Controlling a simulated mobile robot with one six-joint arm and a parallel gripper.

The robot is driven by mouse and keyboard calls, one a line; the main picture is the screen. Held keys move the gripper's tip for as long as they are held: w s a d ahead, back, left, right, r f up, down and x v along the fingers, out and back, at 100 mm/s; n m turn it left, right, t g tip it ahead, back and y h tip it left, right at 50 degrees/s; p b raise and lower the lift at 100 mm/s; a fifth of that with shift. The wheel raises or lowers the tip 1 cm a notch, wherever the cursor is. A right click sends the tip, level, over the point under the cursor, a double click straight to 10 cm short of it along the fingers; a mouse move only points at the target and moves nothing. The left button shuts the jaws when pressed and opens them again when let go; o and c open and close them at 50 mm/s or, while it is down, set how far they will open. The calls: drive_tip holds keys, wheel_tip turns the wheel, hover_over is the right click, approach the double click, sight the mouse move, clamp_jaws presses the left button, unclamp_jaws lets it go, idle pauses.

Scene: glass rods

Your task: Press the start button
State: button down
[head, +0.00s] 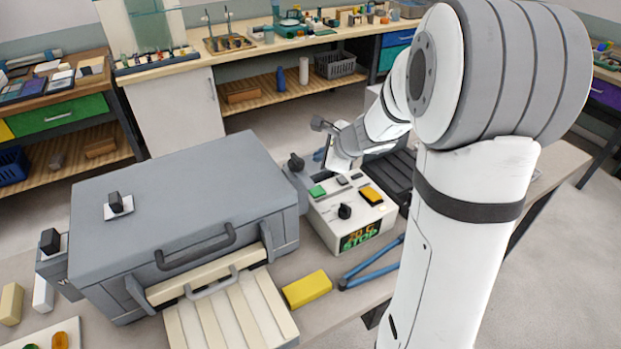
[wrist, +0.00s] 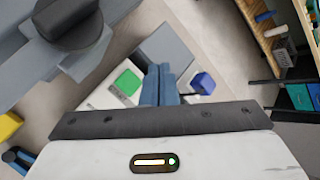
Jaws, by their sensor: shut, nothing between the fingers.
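The control box (head: 327,220) is light-coloured and stands right of the big grey furnace-like case. On its top are a green button (head: 318,191), a yellow button (head: 371,195), small dark buttons and a black knob (head: 345,211). Its display (head: 360,237) reads "20 C" and "STOP".
The grey case (head: 180,195) with a front handle fills the bench on the left. A yellow block (head: 307,289) and blue tongs (head: 370,264) lie in front of the control box. In the wrist view a blue block-like thing (wrist: 203,83) is right of the fingers.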

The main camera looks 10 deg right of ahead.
drive_tip(key=shift+r, duration=0.15)
drive_tip(key=b, duration=0.7)
hover_over(320, 192)
wheel_tip(320, 192, down, 8)
drive_tip(key=shift+r, duration=0.1)
drive_tip(key=shift+f+b, duration=0.4)
drive_tip(key=shift+f, duration=0.15)
drive_tip(key=shift+s+f, duration=0.1)
drive_tip(key=shift+f, duration=0.05)
idle(1.3)
drive_tip(key=shift+f+b, duration=0.25)
drive_tip(key=shift+b, duration=0.3)
drive_tip(key=shift+f+b, duration=0.5)
idle(0.5)
drive_tip(key=shift+r, duration=0.15)
drive_tip(key=shift+r+p, duration=0.7)
drive_tip(key=shift+r, duration=0.1)
